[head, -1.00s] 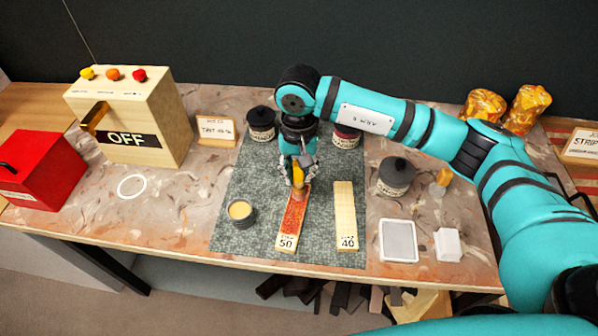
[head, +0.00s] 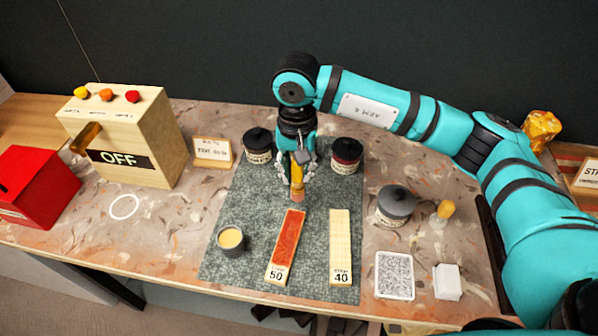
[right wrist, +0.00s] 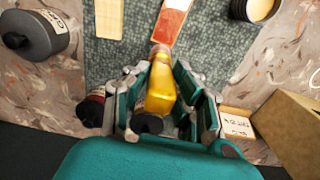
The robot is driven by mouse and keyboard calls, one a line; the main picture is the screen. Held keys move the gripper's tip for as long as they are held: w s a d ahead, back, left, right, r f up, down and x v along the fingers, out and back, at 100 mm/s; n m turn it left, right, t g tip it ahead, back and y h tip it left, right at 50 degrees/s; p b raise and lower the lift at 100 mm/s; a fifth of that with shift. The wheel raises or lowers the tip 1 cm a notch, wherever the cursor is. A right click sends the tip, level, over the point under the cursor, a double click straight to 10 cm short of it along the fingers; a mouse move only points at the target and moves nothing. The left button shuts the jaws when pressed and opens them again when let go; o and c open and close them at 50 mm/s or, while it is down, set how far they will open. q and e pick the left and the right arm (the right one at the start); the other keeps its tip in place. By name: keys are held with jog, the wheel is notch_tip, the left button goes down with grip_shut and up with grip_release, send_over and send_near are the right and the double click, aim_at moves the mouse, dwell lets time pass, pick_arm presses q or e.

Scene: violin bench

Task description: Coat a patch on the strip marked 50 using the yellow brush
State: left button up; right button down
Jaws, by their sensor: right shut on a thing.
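The strip marked 50 (head: 287,245) lies on the mat, its upper face coated reddish orange down to the bare numbered end. It also shows in the right wrist view (right wrist: 172,22). My right gripper (head: 297,172) is shut on the yellow brush (head: 296,176), which points down just beyond the far end of that strip. In the right wrist view the gripper (right wrist: 160,90) holds the brush's yellow handle (right wrist: 161,90). Whether the bristles touch the mat, I cannot tell. The strip marked 40 (head: 340,240) lies bare to the right. My left gripper is not in view.
A cup of pale liquid (head: 231,241) stands left of the strips. Lidded jars (head: 258,146) (head: 347,155) (head: 396,205) stand behind and to the right. A wooden box reading OFF (head: 125,140) and a red box (head: 37,187) are at left. The mat's front is clear.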

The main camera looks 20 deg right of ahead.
jog(key=shift+w+r+p, duration=0.15)
jog(key=shift+r+p, duration=0.15)
jog(key=shift+r, duration=1.3)
